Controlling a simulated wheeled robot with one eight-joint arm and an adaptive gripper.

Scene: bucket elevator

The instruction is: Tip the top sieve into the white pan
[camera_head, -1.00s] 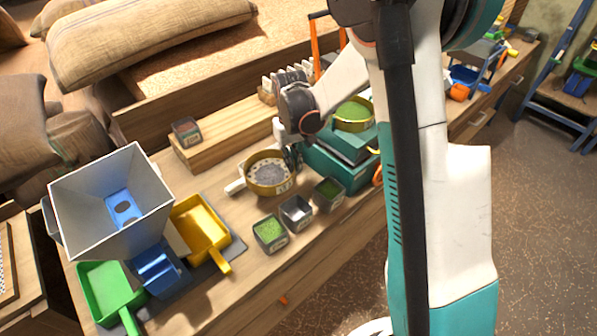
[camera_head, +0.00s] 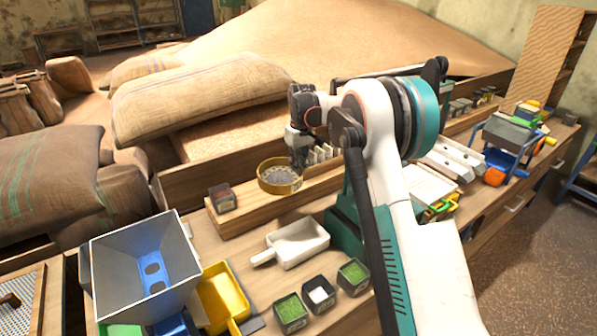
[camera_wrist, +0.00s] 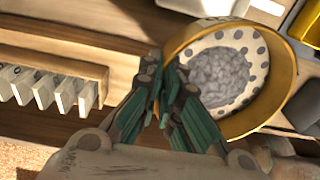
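The top sieve (camera_head: 279,178) is a round yellow-rimmed pan with a pale perforated floor. It holds a heap of grey lumps and looks roughly level. My gripper (camera_head: 299,158) is shut on its rim and holds it up near the wooden ledge. In the wrist view, my teal fingers (camera_wrist: 165,88) meet at the left edge of the sieve (camera_wrist: 283,100). The white pan (camera_head: 298,243) lies on the bench below and nearer, with its handle to the left. Its inside looks empty. Part of it shows at the top of the wrist view (camera_wrist: 205,6).
Three small dark boxes (camera_head: 320,293), two with green contents and one with white, stand in front of the pan. A grey hopper (camera_head: 145,265) and yellow scoop (camera_head: 222,295) are at left. A small dark box (camera_head: 222,198) sits on the ledge (camera_head: 250,218). A teal machine stands partly behind my arm.

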